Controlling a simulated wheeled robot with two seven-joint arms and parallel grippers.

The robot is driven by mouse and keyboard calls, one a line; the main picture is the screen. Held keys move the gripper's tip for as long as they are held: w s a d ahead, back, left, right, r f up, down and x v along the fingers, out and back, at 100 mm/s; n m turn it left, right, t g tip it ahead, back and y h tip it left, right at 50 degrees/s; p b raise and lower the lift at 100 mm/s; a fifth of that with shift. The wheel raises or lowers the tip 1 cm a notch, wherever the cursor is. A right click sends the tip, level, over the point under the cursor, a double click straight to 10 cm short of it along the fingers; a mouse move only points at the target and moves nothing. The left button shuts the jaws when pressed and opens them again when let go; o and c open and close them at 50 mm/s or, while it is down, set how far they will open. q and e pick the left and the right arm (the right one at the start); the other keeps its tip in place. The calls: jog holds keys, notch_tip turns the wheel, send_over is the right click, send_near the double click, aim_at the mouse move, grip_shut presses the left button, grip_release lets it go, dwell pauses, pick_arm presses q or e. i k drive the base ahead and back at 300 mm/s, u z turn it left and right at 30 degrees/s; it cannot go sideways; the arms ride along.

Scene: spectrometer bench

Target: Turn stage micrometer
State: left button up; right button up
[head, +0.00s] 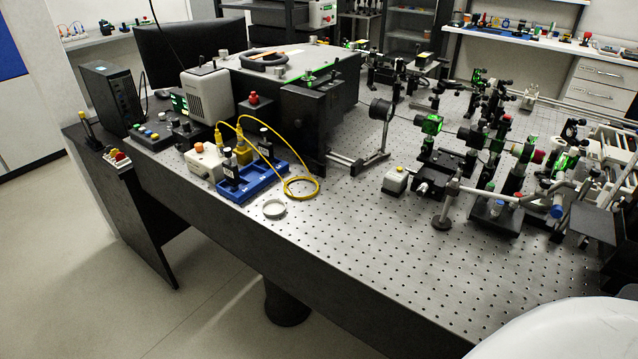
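A black stage assembly (440,172) with small knobs stands on the perforated optical table (345,245), right of the middle. A silvery knob (422,188) shows at its front left corner; I cannot tell for sure whether it is the stage micrometer. Neither of my grippers is in view.
A large black instrument (308,112) stands behind. The table's front middle is clear.

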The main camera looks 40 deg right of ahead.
aim_at(423, 189)
jog(key=u, duration=0.6)
jog(key=i, duration=2.7)
jog(key=z, duration=4.25)
